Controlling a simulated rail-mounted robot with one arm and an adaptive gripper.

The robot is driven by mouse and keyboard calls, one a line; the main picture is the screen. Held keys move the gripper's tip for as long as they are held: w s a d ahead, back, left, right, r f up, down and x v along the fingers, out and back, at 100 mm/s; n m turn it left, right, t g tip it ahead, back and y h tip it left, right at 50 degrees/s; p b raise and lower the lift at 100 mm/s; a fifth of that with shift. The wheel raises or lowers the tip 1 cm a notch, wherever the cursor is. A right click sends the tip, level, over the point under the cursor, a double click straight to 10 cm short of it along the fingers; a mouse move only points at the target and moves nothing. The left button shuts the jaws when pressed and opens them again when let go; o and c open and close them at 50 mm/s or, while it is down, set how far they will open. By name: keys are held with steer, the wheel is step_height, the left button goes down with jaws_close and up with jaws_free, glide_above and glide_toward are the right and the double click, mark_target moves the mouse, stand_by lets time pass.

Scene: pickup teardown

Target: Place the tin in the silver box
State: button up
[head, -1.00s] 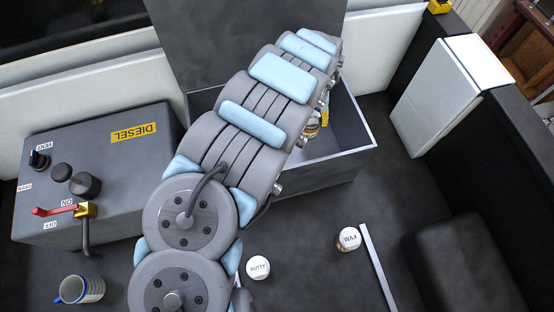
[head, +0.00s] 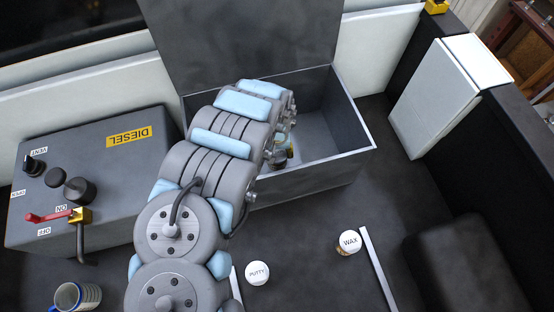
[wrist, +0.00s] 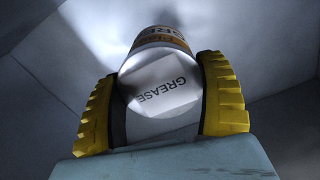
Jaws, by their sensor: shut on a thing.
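The silver box (head: 371,148) stands open at the back, its lid (head: 240,45) raised. A grease tin (wrist: 160,72), with a white top reading GREASE and an orange band on its side, fills the middle of the wrist view. My gripper (wrist: 165,105) is shut on it, with a yellow-backed finger on each side. In the head view, part of the tin (head: 280,160) shows inside the box's outline below my arm's end. My arm hides most of the gripper and the box's left part. I cannot tell whether the tin touches the box floor.
A putty tin (head: 257,273) and a wax tin (head: 349,242) stand in front of the box, near a pale strip (head: 378,270). A grey diesel control unit (head: 95,180) is at left, with a mug (head: 78,297) in front. The box's right part looks empty.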

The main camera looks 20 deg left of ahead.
steer(key=shift+f, duration=2.5)
steer(key=shift+f, duration=0.15)
steer(key=o, duration=1.2)
steer(key=shift+w+r, duration=0.15)
steer(key=shift+r, duration=1.7)
steer(key=shift+r+p, duration=0.4)
steer(key=shift+r, duration=3.9)
